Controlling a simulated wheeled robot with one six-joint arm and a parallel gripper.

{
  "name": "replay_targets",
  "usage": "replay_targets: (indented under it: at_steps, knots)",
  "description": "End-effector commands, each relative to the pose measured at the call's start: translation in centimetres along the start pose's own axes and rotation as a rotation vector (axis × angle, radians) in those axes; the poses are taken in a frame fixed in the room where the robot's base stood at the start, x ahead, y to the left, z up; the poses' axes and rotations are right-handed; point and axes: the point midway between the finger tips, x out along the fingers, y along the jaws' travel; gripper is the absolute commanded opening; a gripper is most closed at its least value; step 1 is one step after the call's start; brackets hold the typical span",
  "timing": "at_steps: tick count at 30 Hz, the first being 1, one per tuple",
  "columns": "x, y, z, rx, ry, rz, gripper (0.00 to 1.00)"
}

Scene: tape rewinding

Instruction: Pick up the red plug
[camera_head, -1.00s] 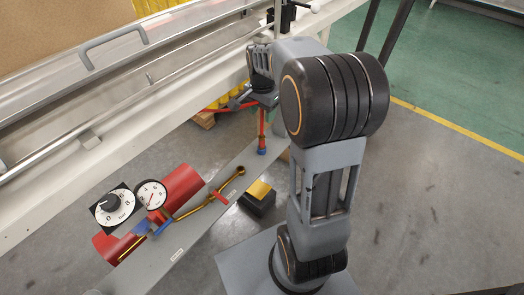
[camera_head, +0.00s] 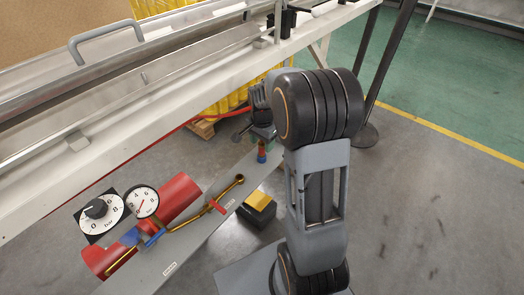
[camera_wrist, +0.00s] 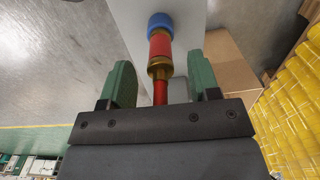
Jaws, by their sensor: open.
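The red plug (camera_wrist: 160,46) is a red cylinder with a blue end and a brass-coloured collar. In the wrist view it lies just ahead of my gripper (camera_wrist: 162,80), near the middle. A thinner red piece (camera_wrist: 160,92) runs from the collar back between the two green fingers. The fingers are apart, one on each side of it, with visible gaps. The red plug also shows in the head view (camera_head: 262,149), upright at the far end of the grey panel (camera_head: 225,232). My gripper is partly hidden by my arm there, close to the plug.
A red cylinder (camera_head: 178,196), two pressure gauges and a brass pipe sit on the panel. A black-and-yellow box (camera_head: 257,208) stands beside it. A white machine frame (camera_head: 120,120) runs along the left. A cardboard box (camera_wrist: 228,68) and yellow rolls (camera_wrist: 290,110) are right of my gripper.

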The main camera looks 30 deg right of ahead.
Motion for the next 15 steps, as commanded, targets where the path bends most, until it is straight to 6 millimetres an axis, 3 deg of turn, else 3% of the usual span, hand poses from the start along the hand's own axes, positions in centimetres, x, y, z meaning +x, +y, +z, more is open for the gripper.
replay_targets:
  at_steps: [1,6,13,15]
  knots:
    - [1.2,0.0,0.1,0.0,-0.001,0.001,0.56]
    - [3.1,0.0,0.1,0.0,-0.001,0.001,0.56]
    - [3.2,-0.1,0.0,0.0,0.0,0.0,0.56]
    - [3.2,-0.1,0.0,0.0,0.0,0.0,0.51]
